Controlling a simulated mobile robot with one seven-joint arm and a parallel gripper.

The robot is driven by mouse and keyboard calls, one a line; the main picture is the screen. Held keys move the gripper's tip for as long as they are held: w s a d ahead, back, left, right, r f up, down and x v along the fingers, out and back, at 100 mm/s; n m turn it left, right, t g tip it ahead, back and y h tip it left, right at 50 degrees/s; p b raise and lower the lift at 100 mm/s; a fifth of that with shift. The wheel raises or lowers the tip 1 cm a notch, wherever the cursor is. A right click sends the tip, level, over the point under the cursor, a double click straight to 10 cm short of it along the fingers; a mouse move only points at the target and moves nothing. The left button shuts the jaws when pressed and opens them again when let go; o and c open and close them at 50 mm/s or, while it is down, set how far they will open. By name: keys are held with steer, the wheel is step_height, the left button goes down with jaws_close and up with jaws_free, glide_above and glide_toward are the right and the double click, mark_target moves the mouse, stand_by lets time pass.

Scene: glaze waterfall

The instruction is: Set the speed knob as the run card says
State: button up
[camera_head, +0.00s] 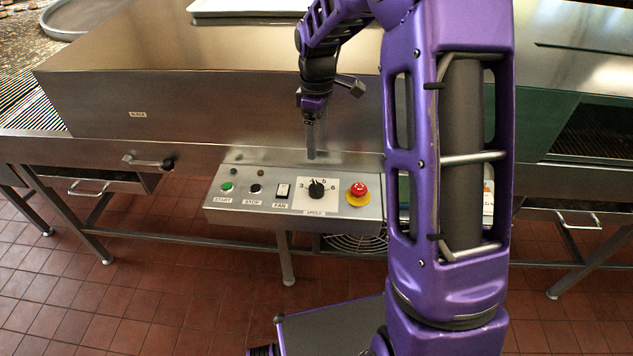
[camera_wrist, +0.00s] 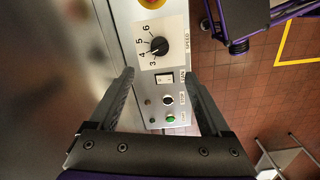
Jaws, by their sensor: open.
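The speed knob (camera_head: 316,189) is a black round knob on a white plate marked 3, 4, 5, 6, on the steel control panel (camera_head: 218,197). It also shows in the wrist view (camera_wrist: 159,46), beyond the fingertips. Its pointer is too small to read surely. My gripper (camera_head: 315,153) hangs above and behind the panel, fingers down, apart from the knob. In the wrist view my gripper (camera_wrist: 159,75) is open with nothing between the fingers. No run card can be read; a pale edge (camera_head: 488,197) shows partly behind my arm.
Left of the knob are the fan rocker switch (camera_head: 283,190), black stop button (camera_head: 255,189) and green start button (camera_head: 227,187). Right of it is the red emergency stop (camera_head: 359,189) on yellow. The steel machine wall (camera_head: 230,110) rises behind the panel. Tiled floor lies in front.

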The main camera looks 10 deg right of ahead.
mark_target(317, 186)
step_height(317, 186, down, 16)
steer(key=shift+r+b, duration=0.25)
steer(key=shift+b, duration=0.25)
jaws_close()
